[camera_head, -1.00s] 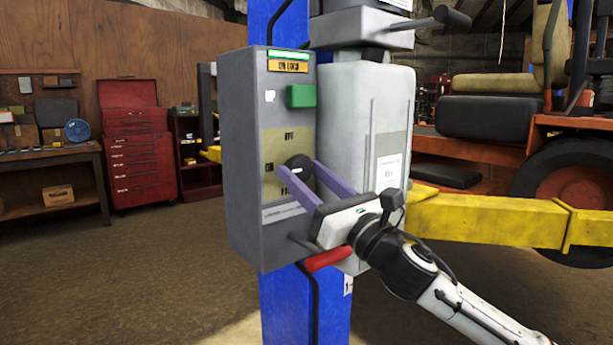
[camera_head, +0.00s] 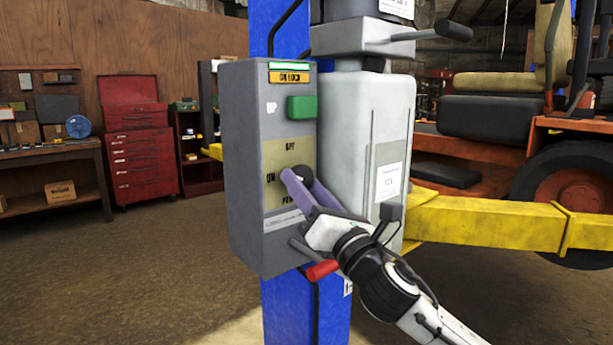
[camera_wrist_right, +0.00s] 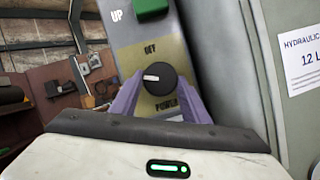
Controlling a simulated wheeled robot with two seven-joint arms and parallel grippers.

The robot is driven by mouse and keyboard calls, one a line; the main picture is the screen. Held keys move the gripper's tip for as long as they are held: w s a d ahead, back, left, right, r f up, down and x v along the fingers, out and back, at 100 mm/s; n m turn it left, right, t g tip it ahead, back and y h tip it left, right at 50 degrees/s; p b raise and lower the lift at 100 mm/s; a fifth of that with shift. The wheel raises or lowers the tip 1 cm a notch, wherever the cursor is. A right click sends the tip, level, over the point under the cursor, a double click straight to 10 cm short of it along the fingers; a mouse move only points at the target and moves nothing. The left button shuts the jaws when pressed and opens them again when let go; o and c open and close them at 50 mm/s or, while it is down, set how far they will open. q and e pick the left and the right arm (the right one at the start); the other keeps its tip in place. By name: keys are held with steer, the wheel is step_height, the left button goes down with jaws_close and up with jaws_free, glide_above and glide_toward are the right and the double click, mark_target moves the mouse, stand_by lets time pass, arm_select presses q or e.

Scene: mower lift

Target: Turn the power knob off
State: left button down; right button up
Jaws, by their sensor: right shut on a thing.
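The power knob (camera_head: 299,174) is a round black knob on a beige panel of the grey control box (camera_head: 240,190). In the head view "OFF" is printed above it, "ON" to its left and "POWER" below. In the right wrist view the knob (camera_wrist_right: 160,78) shows a white mark pointing left, not up at "OFF". My right gripper (camera_head: 302,184) has its purple fingers on either side of the knob and is shut on it. The fingers hide part of the knob in the head view. My left gripper is not in view.
A green button (camera_head: 301,107) sits above the panel. A light grey hydraulic unit (camera_head: 345,135) stands close to the right of the box. A yellow lift arm (camera_head: 480,220) extends to the right.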

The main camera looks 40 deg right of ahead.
steer(key=m+p, duration=0.1)
steer(key=m+h, duration=0.1)
steer(key=shift+a+r+m+g+p, duration=0.1)
steer(key=shift+r+m+g+p, duration=0.2)
steer(key=shift+r+m+p, duration=0.1)
steer(key=shift+m+g+h+p, duration=0.3)
steer(key=shift+m+h+p, duration=0.2)
steer(key=shift+m+p, duration=0.6)
steer(key=m+g+h+p, duration=0.1)
steer(key=m+p, duration=0.1)
steer(key=m, duration=0.1)
steer(key=shift+a+r+m, duration=0.1)
steer(key=shift+a+m, duration=0.05)
steer(key=shift+m, duration=0.15)
steer(key=shift+m+g+p, duration=0.4)
steer(key=shift+m+p, duration=0.35)
steer(key=shift+m, duration=0.25)
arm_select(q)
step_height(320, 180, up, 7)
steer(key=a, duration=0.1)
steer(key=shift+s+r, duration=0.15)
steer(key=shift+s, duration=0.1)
arm_select(e)
steer(key=shift+m+g+h, duration=0.3)
steer(key=shift+m+g, duration=0.6)
steer(key=shift+m, duration=1.4)
steer(key=o, duration=1)
